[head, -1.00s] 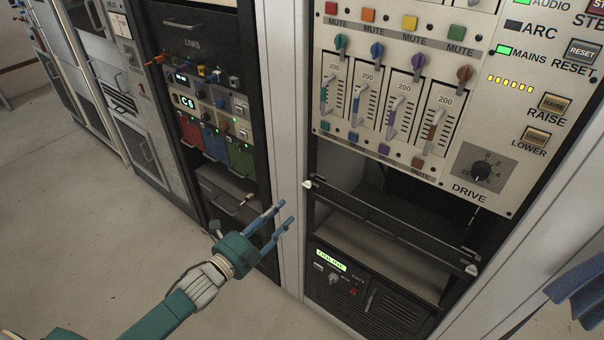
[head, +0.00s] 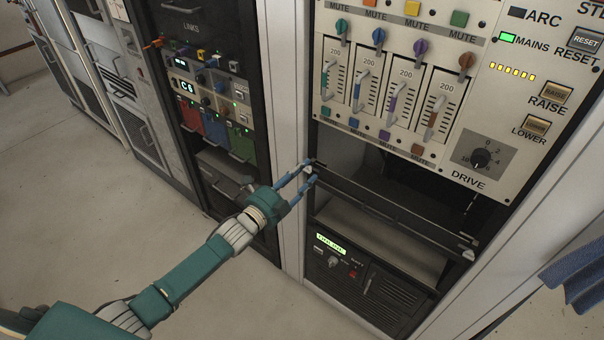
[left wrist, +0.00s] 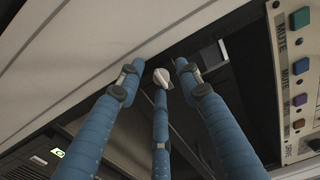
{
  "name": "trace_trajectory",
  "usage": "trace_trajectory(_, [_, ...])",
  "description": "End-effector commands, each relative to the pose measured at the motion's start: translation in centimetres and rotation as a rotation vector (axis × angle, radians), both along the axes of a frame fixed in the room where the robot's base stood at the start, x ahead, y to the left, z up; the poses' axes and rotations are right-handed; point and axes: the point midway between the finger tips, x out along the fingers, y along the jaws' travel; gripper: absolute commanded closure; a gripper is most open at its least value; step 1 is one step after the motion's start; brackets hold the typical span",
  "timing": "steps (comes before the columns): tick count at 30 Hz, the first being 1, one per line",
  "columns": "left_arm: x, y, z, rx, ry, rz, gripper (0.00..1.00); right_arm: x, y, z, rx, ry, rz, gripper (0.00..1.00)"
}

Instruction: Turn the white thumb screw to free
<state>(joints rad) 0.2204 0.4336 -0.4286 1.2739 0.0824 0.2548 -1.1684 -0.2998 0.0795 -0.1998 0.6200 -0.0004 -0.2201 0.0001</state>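A small white thumb screw (head: 307,169) sits at the left end of a dark horizontal bar (head: 385,208) across the right rack. In the left wrist view the white thumb screw (left wrist: 162,77) shows in the middle, with a flat wing-like head. My left gripper (head: 311,171) is at this screw, its blue fingers spread. In the left wrist view two fingers stand left and right of the screw and the third is just below it, overlapping its lower edge. I cannot tell whether any finger touches it. A second white screw (head: 468,254) is at the bar's right end. My right gripper is not in view.
A dark unit with a lit green display (head: 330,243) is below. A pale rack post (head: 286,120) stands left of the screw. Blue cloth-like material (head: 577,276) is at the right edge.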

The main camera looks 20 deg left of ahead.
Motion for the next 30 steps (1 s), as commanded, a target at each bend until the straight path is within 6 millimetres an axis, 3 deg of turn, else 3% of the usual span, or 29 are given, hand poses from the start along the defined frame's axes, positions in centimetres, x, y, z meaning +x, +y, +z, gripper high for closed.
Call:
trace_trajectory(5, [-0.01,0.00,0.00,0.000,0.000,0.000,0.65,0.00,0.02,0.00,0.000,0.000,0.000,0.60])
trace_trajectory(11, [-0.02,0.03,0.00,0.000,0.000,0.000,1.00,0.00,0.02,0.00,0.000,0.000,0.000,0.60])
trace_trajectory(22, [0.01,0.11,0.05,-0.036,0.012,0.002,1.00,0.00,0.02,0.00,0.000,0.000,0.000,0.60])
trace_trajectory(30, [0.04,0.17,0.04,-0.188,0.067,0.002,1.00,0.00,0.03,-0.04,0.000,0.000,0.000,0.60])
